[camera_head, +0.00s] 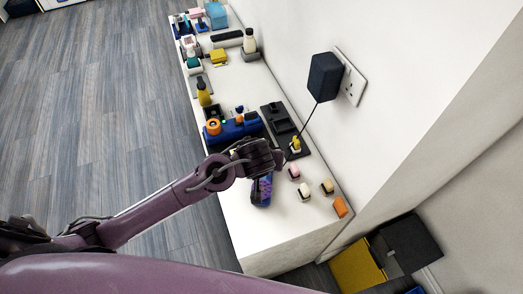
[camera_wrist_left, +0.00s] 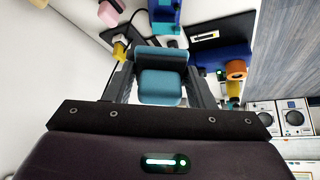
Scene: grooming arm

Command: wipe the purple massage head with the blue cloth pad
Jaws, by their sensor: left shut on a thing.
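My left gripper (camera_head: 263,158) reaches in from the left over the white counter. In the left wrist view the left gripper (camera_wrist_left: 160,62) is shut on a teal-blue pad (camera_wrist_left: 160,88), held between its two fingers. A dark blue device with a purple, studded face (camera_head: 262,188) lies on the counter just in front of the gripper in the head view. A blue and purple piece (camera_wrist_left: 164,18) shows beyond the pad in the wrist view. I cannot tell whether the pad touches it. The pad is hidden by the gripper in the head view. My right gripper is not in view.
Small pink, cream, yellow and orange blocks (camera_head: 305,191) stand to the right. A blue machine with an orange ring (camera_head: 232,128) and a black tray (camera_head: 285,128) stand behind. A cable hangs from a dark wall plug (camera_head: 323,77). The near counter end (camera_head: 265,235) is clear.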

